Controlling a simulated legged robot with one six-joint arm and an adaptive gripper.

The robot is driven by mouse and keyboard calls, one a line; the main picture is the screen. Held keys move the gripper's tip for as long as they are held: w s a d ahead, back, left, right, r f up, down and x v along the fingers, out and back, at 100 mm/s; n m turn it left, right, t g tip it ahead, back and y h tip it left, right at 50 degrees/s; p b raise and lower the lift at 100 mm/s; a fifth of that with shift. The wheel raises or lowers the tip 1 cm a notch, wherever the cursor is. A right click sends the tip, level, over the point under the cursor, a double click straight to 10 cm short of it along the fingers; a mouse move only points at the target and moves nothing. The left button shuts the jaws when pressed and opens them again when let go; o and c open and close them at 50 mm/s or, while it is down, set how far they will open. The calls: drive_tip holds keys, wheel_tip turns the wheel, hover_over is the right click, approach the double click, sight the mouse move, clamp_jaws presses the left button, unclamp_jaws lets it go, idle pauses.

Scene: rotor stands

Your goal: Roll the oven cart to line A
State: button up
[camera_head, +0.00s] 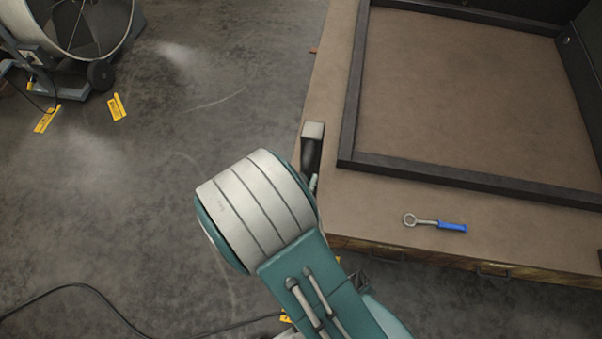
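I see nothing that I can clearly identify as the oven cart, and no marking that I can read as line A. My teal and white arm reaches up from the bottom middle and hides part of the floor and the bench corner. A dark piece with a pale grey end, which looks like part of my gripper (312,142), sticks up behind the white joint, in front of the bench's left edge. The rest of the gripper is hidden behind the arm, so its opening does not show. I see nothing held.
A wide brown-topped bench (375,205) fills the right, with a raised dark frame (440,172) and a blue-handled eye tool (436,223) on top. A wheeled drum fan (82,28) stands top left near yellow tags (117,107). A black cable (75,286) crosses the lower-left floor; mid-left floor is clear.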

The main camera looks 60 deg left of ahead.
drive_tip(key=v, duration=1.2)
drive_tip(key=shift+a, duration=0.1)
